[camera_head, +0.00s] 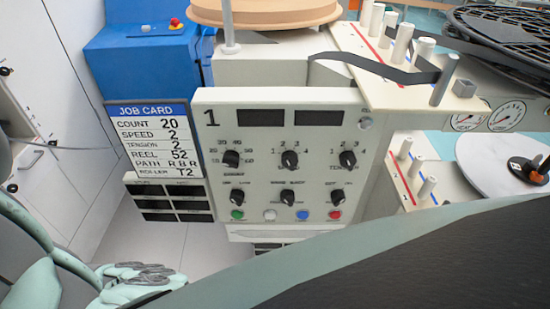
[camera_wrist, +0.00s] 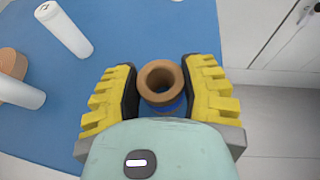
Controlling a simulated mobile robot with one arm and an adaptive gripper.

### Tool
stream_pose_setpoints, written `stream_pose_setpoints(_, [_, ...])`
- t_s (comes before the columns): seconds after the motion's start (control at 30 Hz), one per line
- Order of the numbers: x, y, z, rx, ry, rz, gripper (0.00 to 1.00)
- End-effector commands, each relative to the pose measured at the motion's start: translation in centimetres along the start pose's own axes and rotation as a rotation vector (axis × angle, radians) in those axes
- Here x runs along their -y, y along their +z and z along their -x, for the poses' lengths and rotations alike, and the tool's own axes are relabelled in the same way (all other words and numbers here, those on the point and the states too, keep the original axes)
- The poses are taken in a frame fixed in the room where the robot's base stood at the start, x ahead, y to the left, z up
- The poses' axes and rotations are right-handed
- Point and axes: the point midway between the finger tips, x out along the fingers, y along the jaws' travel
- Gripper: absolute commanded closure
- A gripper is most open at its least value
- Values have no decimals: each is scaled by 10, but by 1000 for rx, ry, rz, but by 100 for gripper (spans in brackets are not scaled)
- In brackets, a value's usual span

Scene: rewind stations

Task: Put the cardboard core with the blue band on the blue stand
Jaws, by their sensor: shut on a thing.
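The cardboard core (camera_wrist: 160,96) shows end-on in the wrist view, a brown ring with a dark hole. A strip of its blue band shows just below the ring. My gripper (camera_wrist: 160,84) is shut on it, with a yellow-backed finger on each side. A blue surface (camera_wrist: 125,28) lies below and beyond the core; whether the core touches it I cannot tell. I cannot tell whether this surface is the blue stand. In the head view a blue cabinet-like block (camera_head: 145,60) with a red knob stands at the upper left. The core is not visible there.
In the wrist view, a white roll (camera_wrist: 66,30) and another white roll with a brown end (camera_wrist: 20,92) lie at left on the blue surface. White cabinets and grey floor are right. The head view shows a control panel (camera_head: 290,190) and job card (camera_head: 155,150).

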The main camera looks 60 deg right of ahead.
Motion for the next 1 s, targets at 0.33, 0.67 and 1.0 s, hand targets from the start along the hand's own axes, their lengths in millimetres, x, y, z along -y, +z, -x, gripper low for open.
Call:
stream_pose_setpoints(0.33, [-1, -1, -1, 0, 2, 0, 28])
stream_pose_setpoints(0.67, [0, 2, 5, -1, 1, 2, 28])
stream_pose_setpoints(1.0, [1, -1, 56, -5, -2, 1, 28])
